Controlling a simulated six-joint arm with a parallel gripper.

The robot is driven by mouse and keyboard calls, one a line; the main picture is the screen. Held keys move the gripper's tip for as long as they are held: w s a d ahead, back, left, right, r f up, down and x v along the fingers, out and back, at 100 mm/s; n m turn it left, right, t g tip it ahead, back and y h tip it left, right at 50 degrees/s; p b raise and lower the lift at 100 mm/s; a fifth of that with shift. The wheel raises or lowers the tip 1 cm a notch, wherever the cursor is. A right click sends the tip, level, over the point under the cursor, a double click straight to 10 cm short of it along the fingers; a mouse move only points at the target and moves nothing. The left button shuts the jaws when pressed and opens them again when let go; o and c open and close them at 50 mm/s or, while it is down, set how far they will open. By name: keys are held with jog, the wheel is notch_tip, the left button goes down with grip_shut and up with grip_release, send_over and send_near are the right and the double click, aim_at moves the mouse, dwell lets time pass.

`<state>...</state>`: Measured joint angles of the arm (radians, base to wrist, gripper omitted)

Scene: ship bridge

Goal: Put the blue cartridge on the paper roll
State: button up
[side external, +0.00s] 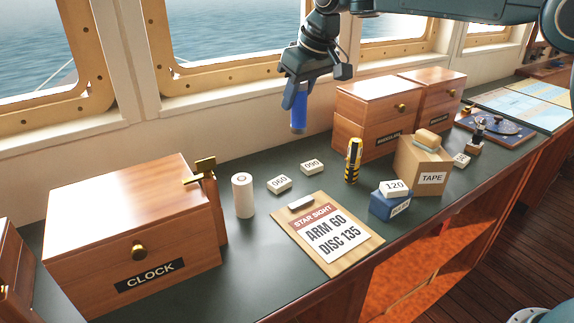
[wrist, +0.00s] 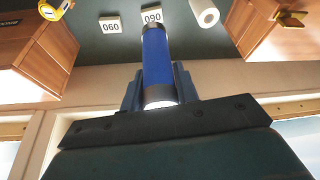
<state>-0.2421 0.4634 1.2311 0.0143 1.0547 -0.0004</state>
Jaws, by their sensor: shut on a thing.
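The blue cartridge (side external: 299,112) hangs upright from my gripper (side external: 299,88), high above the counter near the window wall. My gripper is shut on its upper part. In the wrist view the blue cartridge (wrist: 157,62) stretches away between the fingers of my gripper (wrist: 158,88), with a dark band at its far end. The white paper roll (side external: 243,195) stands upright on the counter beside the clock box, lower and to the left of the cartridge. It also shows in the wrist view (wrist: 205,13) at the top. The cartridge and roll are apart.
The wooden clock box (side external: 130,235) and a brass-topped wooden post (side external: 207,190) stand left of the roll. Number blocks (side external: 279,184) and a clipboard (side external: 327,233) lie right of it. A yellow-black cylinder (side external: 353,160), wooden boxes (side external: 365,125) and a tape carton (side external: 422,165) stand farther right.

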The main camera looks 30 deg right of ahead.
jog(key=w+a+f+n, duration=0.1)
jog(key=w+a, duration=0.1)
jog(key=a, duration=0.4)
jog(key=w+a+f+n, duration=0.1)
jog(key=w+a, duration=0.1)
jog(key=a, duration=0.5)
jog(key=shift+y, duration=0.4)
jog(key=shift+s+d+f, duration=0.1)
jog(key=shift+f, duration=1.8)
jog(key=shift+s+d+f, duration=0.1)
jog(key=shift+f, duration=1.8)
jog(key=shift+f, duration=0.15)
jog(key=o, duration=1)
jog(key=shift+v, duration=6.1)
